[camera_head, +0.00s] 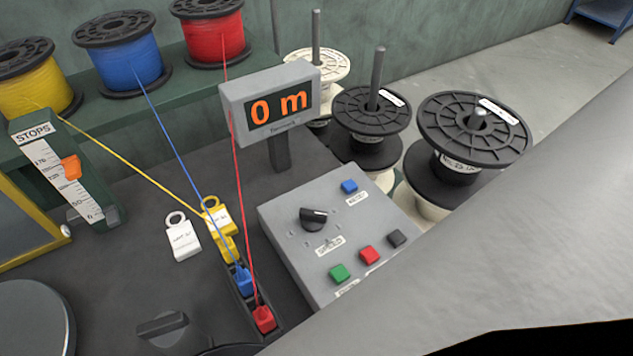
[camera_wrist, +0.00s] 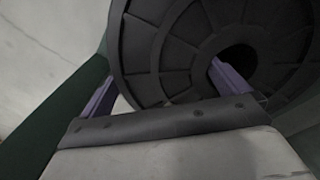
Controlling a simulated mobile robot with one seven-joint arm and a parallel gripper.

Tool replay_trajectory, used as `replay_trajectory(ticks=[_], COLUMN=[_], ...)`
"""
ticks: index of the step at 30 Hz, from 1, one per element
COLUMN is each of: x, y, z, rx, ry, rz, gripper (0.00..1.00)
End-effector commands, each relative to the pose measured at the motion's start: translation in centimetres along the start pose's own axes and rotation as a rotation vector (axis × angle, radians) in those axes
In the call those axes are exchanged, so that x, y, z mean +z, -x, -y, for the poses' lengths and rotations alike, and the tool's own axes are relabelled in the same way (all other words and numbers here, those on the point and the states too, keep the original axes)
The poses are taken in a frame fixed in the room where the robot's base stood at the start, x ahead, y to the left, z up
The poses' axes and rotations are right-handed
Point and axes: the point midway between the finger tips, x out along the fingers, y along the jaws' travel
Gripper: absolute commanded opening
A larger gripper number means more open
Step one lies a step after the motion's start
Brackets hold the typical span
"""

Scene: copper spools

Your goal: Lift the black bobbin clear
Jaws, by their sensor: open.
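In the wrist view, a black bobbin (camera_wrist: 170,45) with a ribbed flange and a dark hub hole fills most of the upper picture. My gripper (camera_wrist: 162,75) is open, with two purple fingers. The left finger is beside the flange's left rim, and the right finger's tip is at the edge of the hub hole. I cannot tell whether either finger touches it. The head view shows two black-flanged bobbins, one on a tall post (camera_head: 367,112) and a larger one with a white label (camera_head: 470,125). Which one the wrist view shows is unclear. My gripper is not visible there.
A cream spool (camera_head: 318,62) stands behind the black ones. A grey control box (camera_head: 330,225) and a display reading 0 m (camera_head: 272,100) are to their left. Yellow (camera_head: 35,85), blue (camera_head: 122,55) and red (camera_head: 208,30) spools feed strands. My arm covers the lower right.

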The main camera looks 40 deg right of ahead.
Motion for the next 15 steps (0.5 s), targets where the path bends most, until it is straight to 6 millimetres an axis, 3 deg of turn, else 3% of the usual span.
replay_trajectory(ticks=[3,11,15], x=[0.03,-0.02,-0.01], y=[-1.45,-1.76,-1.75], z=[-0.04,0.01,0.01], rx=[0.0,0.0,0.0], ry=[-0.001,0.0,0.0], rz=[0.001,-0.001,-0.001], gripper=[1.0,1.0,0.86])
